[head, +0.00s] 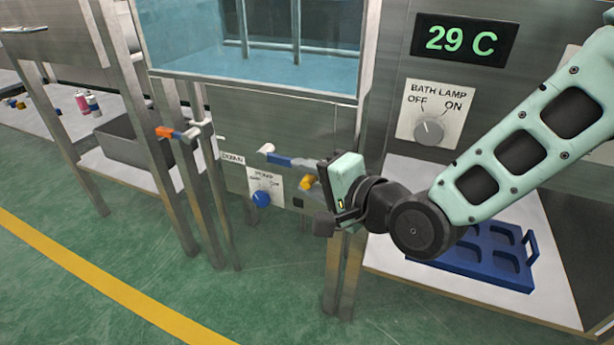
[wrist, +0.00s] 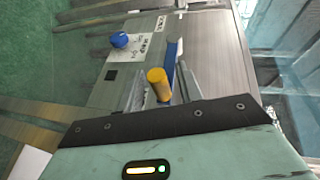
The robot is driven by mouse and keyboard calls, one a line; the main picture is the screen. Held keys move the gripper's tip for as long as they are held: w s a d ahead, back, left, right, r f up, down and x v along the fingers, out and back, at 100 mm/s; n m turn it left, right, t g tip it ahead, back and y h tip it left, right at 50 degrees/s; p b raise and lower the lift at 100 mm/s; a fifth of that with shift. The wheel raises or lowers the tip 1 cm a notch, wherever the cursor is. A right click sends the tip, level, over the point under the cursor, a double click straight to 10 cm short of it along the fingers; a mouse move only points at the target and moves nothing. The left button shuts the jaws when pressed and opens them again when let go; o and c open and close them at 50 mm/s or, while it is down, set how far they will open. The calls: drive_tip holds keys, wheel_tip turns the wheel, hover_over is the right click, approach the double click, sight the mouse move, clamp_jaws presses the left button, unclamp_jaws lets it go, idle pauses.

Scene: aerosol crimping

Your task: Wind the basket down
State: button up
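A crank with a blue arm (head: 290,161) and a yellow grip (head: 306,182) is on the front of the steel water tank, near a small "DOWN" label (head: 232,158). My gripper (wrist: 160,78) is at the crank. In the wrist view the yellow grip (wrist: 158,84) stands between my two fingers, with a gap showing on each side, and the blue arm (wrist: 172,60) lies behind it. My fingers are apart; contact with the grip is not visible. Thin metal uprights (head: 296,30) show in the tank; whether they belong to the basket is unclear.
A blue pump knob (head: 261,199) is left of the crank. Above my arm are the "29 C" display (head: 463,39) and bath lamp knob (head: 429,131). A blue tray (head: 487,252) sits at lower right. Steel posts (head: 205,185) stand left; a lever with an orange end (head: 166,132) is there.

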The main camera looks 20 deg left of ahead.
clamp_jaws()
drive_tip(key=shift+r+p, duration=0.15)
drive_tip(key=shift+p, duration=0.15)
